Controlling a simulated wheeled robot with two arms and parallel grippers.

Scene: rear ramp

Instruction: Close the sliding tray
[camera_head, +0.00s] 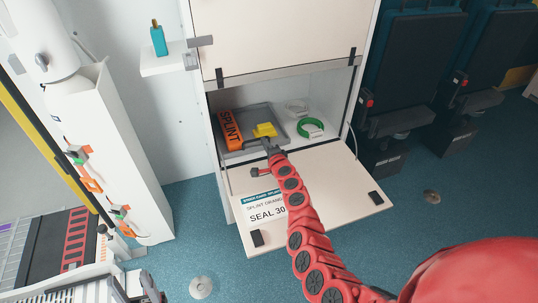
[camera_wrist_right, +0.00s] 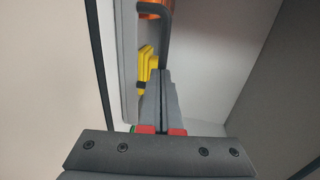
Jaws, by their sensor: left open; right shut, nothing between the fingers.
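The grey sliding tray (camera_head: 262,108) sits on the cabinet's lower shelf, above a lowered flap. On it lie an orange splint pack (camera_head: 230,130) marked SPLINT and a yellow item (camera_head: 265,130). My right gripper (camera_head: 268,147) is at the tray's front edge, by the yellow item; its fingers hide part of that edge. In the right wrist view the fingers (camera_wrist_right: 158,95) are together with nothing between them. The yellow item (camera_wrist_right: 146,65) and a dark curved bar (camera_wrist_right: 168,35) show just beyond; I cannot tell whether the fingers touch the tray. My left gripper is not identifiable in view.
The lowered flap (camera_head: 345,195) with a label lies below my right forearm. A green ring (camera_head: 311,128) rests on the shelf right of the tray. The closed upper door (camera_head: 280,35) hangs above. Dark seats (camera_head: 415,60) stand at the right.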

